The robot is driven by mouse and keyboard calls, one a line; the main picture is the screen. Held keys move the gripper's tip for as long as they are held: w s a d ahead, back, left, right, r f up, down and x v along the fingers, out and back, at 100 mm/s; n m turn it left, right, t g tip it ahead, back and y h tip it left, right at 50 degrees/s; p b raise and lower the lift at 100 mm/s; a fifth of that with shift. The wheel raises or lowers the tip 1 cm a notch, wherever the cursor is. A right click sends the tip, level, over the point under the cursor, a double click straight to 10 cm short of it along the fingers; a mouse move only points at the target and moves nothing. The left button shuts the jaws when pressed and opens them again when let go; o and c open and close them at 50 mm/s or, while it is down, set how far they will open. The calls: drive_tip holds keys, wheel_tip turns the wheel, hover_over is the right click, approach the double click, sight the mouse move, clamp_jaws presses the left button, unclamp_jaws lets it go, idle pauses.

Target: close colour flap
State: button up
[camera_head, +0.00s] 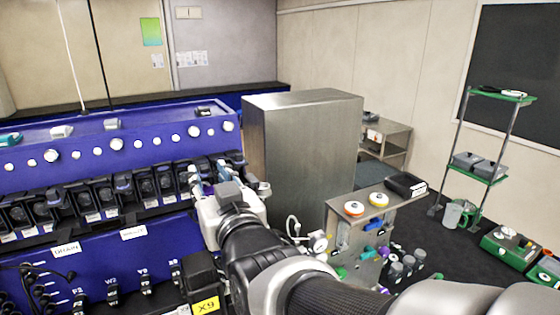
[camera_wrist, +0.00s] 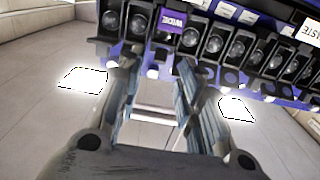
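A row of black modules with dark round windows (camera_head: 142,185) runs along the blue bioreactor panel (camera_head: 160,245) in the head view. The same row shows across the top of the wrist view (camera_wrist: 215,42). Contact with a module cannot be told.
A large steel cabinet (camera_head: 305,150) stands close to the right of my gripper. A low steel unit with coloured fittings (camera_head: 345,215) is in front of it. A green shelf rack (camera_head: 485,170) stands at the right wall. Round white knobs (camera_head: 116,144) line the sloping blue top.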

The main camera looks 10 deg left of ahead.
sight(204, 168)
drive_tip(key=shift+p+x, duration=0.4)
drive_tip(key=shift+x, duration=1.85)
drive_tip(key=c, duration=0.7)
drive_tip(key=f+b, duration=0.1)
drive_tip(key=b, duration=0.3)
drive_tip(key=shift+t, duration=0.3)
drive_tip(key=b, duration=0.3)
drive_tip(key=shift+y, duration=0.4)
drive_tip(key=t+b, duration=0.1)
drive_tip(key=b, duration=0.3)
drive_tip(key=shift+f+y, duration=0.15)
drive_tip(key=shift+y, duration=0.25)
drive_tip(key=shift+t+b, duration=0.3)
drive_tip(key=shift+b, duration=0.7)
drive_tip(key=shift+r, duration=0.25)
drive_tip(key=o, duration=0.7)
